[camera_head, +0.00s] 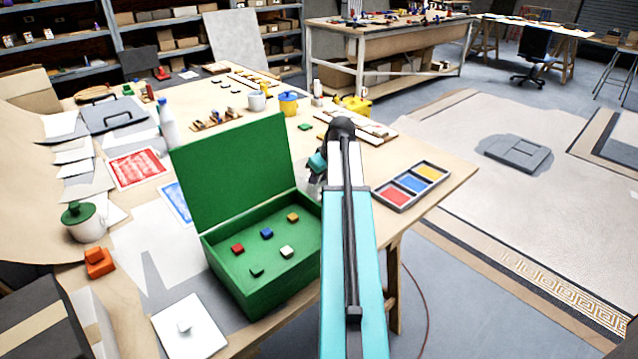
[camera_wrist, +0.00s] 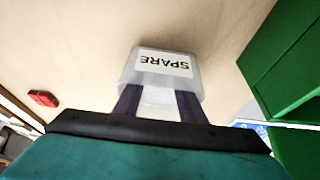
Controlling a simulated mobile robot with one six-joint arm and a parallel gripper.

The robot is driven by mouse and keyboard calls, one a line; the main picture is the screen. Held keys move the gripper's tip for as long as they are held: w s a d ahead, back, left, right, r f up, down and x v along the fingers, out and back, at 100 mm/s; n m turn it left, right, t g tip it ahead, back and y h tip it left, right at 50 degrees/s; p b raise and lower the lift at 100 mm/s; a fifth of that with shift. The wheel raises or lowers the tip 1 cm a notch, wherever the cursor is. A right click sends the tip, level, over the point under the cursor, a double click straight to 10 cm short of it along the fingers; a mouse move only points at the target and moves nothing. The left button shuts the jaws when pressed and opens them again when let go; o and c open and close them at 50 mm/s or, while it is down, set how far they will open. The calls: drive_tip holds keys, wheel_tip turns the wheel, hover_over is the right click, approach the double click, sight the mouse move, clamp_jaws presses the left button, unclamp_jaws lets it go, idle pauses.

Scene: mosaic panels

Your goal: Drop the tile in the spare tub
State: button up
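A translucent tub with a white label reading SPARE (camera_wrist: 163,66) stands on the table in the wrist view; the label appears upside down. My gripper's two dark fingers (camera_wrist: 159,96) are apart and reach over the near part of the tub, with nothing but the tub showing between them. I cannot tell whether they touch it. I see no tile between the fingers. A small red block (camera_wrist: 43,98) lies on the table to the left. In the head view my arm hides the tub and most of the gripper.
An open green box (camera_head: 240,300) holding several small coloured blocks stands left of my arm; its green side shows in the wrist view (camera_wrist: 285,60). A grey tray (camera_head: 385,205) with red, blue and yellow sections lies to the right. A white cup (camera_head: 257,101) and yellow pot stand behind.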

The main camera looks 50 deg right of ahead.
drive_tip(key=shift+r, duration=0.1)
drive_tip(key=b+v, duration=0.1)
drive_tip(key=v, duration=1.1)
idle(0.5)
idle(0.9)
